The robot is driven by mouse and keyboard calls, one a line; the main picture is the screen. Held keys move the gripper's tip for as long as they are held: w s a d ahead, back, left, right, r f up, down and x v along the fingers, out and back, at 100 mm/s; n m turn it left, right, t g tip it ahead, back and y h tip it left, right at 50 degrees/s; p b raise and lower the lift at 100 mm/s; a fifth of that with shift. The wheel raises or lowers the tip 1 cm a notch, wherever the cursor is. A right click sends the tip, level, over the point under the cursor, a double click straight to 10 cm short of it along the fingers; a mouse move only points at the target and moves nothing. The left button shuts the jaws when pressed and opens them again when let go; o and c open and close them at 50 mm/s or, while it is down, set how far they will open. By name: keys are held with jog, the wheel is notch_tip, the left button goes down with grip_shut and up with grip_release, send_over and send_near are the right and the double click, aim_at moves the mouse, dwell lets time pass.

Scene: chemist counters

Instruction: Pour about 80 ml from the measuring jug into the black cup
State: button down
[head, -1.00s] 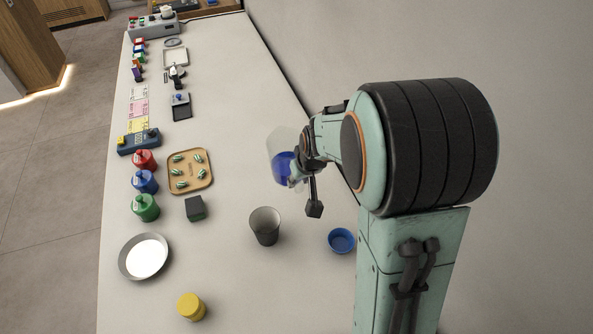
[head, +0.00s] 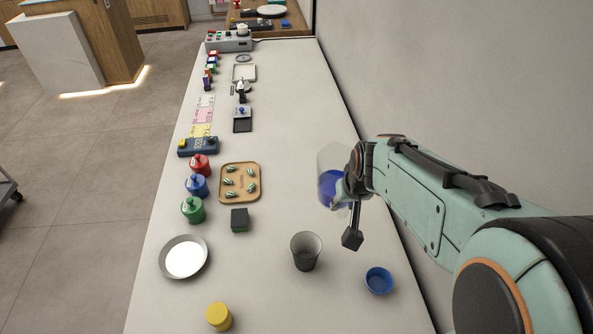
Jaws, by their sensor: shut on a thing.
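The measuring jug (head: 331,174) is a clear vessel with blue liquid in its lower part, on the right side of the counter in the head view. My gripper (head: 345,193) is shut on the jug, and my arm hides part of its right side. The jug looks roughly upright; whether it touches the counter I cannot tell. The black cup (head: 306,252) stands upright on the counter, nearer the camera and left of my gripper's lower part. The jug and cup are apart.
A blue bowl (head: 379,280) stands right of the cup. A dark green block (head: 240,220), a wooden tray (head: 240,198), a grey dish (head: 166,268) and a yellow jar (head: 219,316) lie to the left. The wall is close on the right. Counter between tray and jug is clear.

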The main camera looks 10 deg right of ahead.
jog(key=s+a+m+g+h, duration=0.1)
jog(key=s+a+m, duration=0.25)
jog(key=a, duration=0.45)
jog(key=s+a+m+h, duration=0.2)
jog(key=s+a+m, duration=0.15)
jog(key=a, duration=0.55)
jog(key=s+a+m+g+h, duration=0.1)
jog(key=s+a+m, duration=0.25)
jog(key=a, duration=0.45)
jog(key=shift+m, duration=0.45)
jog(key=f, duration=1.1)
jog(key=shift+w+a+f, duration=0.15)
jog(key=shift+w+f, duration=0.05)
jog(key=shift+f, duration=0.2)
jog(key=shift+y, duration=0.3)
jog(key=w+d+r+g+y+p, duration=0.1)
jog(key=w+d+r+g+y, duration=0.3)
jog(key=d+y, duration=0.3)
jog(key=shift+w+r+g+y, duration=0.25)
jog(key=shift+r+g+y, duration=0.45)
jog(key=shift+r+g, duration=0.15)
jog(key=shift+w+d+r+y+p, duration=0.1)
jog(key=shift+d+r+y+p, duration=0.15)
jog(key=shift+r+y+p, duration=0.2)
